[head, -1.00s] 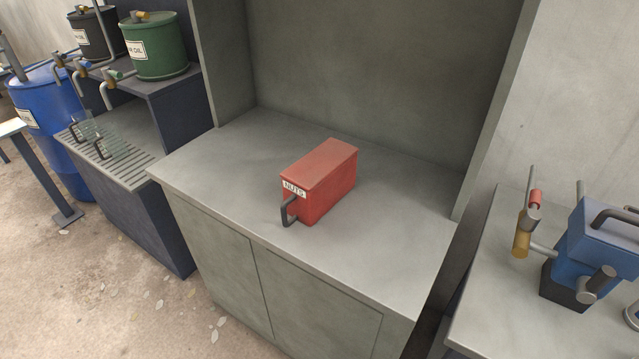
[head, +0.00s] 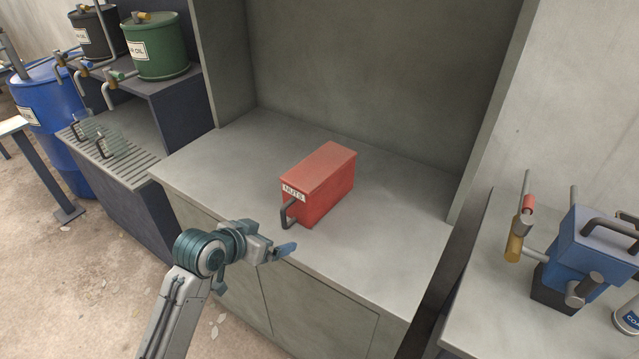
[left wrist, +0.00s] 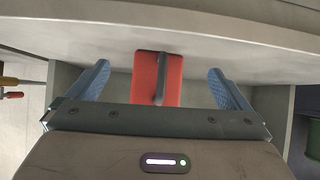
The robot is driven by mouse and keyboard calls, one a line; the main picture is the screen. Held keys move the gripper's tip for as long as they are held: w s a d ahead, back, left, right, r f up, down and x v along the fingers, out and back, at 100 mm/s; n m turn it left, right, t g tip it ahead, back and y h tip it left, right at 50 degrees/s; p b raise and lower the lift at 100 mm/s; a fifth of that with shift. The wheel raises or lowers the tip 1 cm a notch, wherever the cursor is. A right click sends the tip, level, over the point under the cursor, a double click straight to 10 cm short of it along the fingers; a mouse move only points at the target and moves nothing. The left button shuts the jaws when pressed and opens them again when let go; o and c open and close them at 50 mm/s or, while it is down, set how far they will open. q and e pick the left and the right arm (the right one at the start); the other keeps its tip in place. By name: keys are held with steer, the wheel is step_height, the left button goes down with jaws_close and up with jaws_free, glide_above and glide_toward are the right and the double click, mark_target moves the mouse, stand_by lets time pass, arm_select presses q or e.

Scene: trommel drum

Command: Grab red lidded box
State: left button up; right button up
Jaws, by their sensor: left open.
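The red lidded box (head: 322,187) stands upright on the grey cabinet's worktop (head: 230,165). It has a "NUTS" label and a dark handle (head: 288,214) on its front end. My left gripper (head: 283,251) is near the worktop's front edge, in front of the box and apart from it. In the left wrist view the red box (left wrist: 145,80) with its handle shows ahead, between the two blue fingers of my open left gripper (left wrist: 158,90). The fingers hold nothing. My right gripper is not in view.
Side walls and a back panel (head: 370,70) enclose the worktop. A blue machine (head: 590,245) stands on the bench at right. At left are a green drum (head: 155,48), a black drum (head: 95,32) and a blue barrel (head: 50,110). The worktop around the box is clear.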

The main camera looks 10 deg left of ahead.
arm_select(q)
steer(key=m+t+h, duration=0.1)
steer(key=t+h, duration=0.1)
glide_toward(309, 173)
steer(key=x, duration=0.3)
steer(key=p+x, duration=0.1)
steer(key=shift+w+a+f, duration=0.2)
steer(key=shift+f, duration=0.15)
steer(key=shift+w+d+p, duration=0.3)
steer(key=shift+w+p, duration=0.15)
steer(key=shift+w, duration=0.05)
steer(key=x, duration=0.1)
steer(key=p+x, duration=0.1)
steer(key=x, duration=0.1)
steer(key=shift+w+d, duration=0.2)
steer(key=shift+d, duration=0.15)
steer(key=shift+w+d+f, duration=0.1)
steer(key=shift+w+f, duration=0.15)
steer(key=shift+w, duration=0.05)
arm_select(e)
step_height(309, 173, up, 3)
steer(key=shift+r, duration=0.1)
arm_select(q)
steer(key=shift+c, duration=0.2)
